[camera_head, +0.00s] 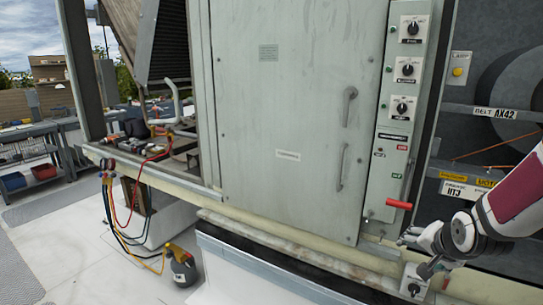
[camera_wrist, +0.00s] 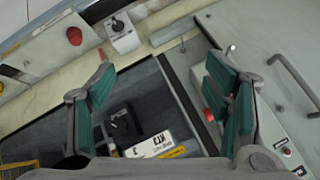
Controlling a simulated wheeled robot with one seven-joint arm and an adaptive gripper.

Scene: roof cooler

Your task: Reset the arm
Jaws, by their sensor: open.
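My gripper (camera_head: 413,254) is at the lower right of the head view, at the end of my arm. It is in front of the lower right part of the grey cabinet (camera_head: 285,110), below the red lever handle (camera_head: 399,204). In the wrist view my gripper (camera_wrist: 160,72) shows two green-padded fingers spread wide apart. Nothing is held between them. A small box with a black knob (camera_wrist: 122,35) is beyond the left finger; it also shows just below the gripper in the head view (camera_head: 413,284). Part of a red handle (camera_wrist: 209,115) shows beside the right finger.
Several black rotary switches (camera_head: 408,70) line the cabinet's right edge. The closed door carries a handle (camera_head: 348,105). A dark recess with labels (camera_head: 490,112) lies to the right. Hoses (camera_head: 125,215) and a small tank (camera_head: 182,268) are at the left. The floor (camera_head: 60,250) is clear at lower left.

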